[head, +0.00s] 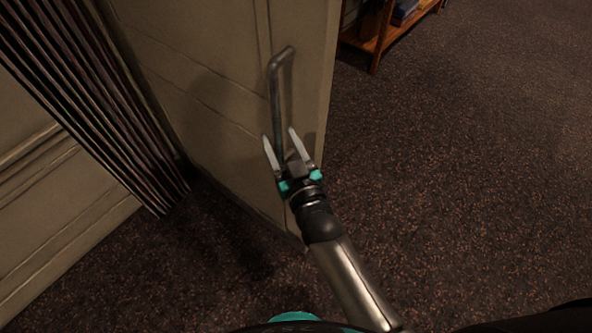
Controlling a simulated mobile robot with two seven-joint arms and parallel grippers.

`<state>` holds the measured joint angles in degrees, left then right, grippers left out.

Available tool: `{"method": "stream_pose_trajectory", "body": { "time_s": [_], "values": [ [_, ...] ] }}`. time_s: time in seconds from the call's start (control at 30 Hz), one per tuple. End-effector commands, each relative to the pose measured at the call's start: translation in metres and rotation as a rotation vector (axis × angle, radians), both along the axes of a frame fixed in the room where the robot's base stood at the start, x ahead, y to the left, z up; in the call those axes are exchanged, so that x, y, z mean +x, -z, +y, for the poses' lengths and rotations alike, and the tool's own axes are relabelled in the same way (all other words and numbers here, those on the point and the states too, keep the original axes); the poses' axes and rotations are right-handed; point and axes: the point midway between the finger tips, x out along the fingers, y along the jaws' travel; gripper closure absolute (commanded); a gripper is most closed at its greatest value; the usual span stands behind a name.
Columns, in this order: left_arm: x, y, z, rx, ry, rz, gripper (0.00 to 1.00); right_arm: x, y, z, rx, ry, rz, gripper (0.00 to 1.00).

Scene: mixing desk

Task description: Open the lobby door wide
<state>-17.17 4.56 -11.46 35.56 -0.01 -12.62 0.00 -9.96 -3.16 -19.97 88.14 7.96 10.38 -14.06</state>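The lobby door (215,95) is a beige panelled door standing ajar, its free edge toward the right and carpet visible beyond it. A grey vertical bar handle (275,85) is mounted near that free edge. My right gripper (280,137) is open, with its two pale fingers on either side of the handle's lower part. I cannot tell whether the fingers touch the handle. My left gripper is out of view.
Dark ribbed slats (95,105) stand left of the door, beside a beige panelled wall (50,200). A wooden shelf (385,30) with objects is at the top, beyond the door. The speckled carpet (470,150) on the right is clear.

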Motion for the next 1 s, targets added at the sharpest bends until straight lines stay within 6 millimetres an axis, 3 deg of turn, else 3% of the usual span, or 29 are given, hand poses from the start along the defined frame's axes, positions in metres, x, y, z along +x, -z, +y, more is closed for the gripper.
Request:
{"method": "stream_pose_trajectory", "body": {
  "time_s": [0.3, 0.5, 1.0],
  "values": [
    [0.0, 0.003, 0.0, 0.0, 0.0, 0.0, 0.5, -0.056, 0.001, -0.018, -0.002, -0.001, 0.0, 0.43],
    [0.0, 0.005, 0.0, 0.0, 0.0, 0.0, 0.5, -0.08, 0.0, -0.026, -0.001, -0.001, -0.001, 0.43],
    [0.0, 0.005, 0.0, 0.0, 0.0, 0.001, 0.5, -0.091, -0.001, -0.029, 0.0, 0.0, -0.002, 0.43]
  ]
}}
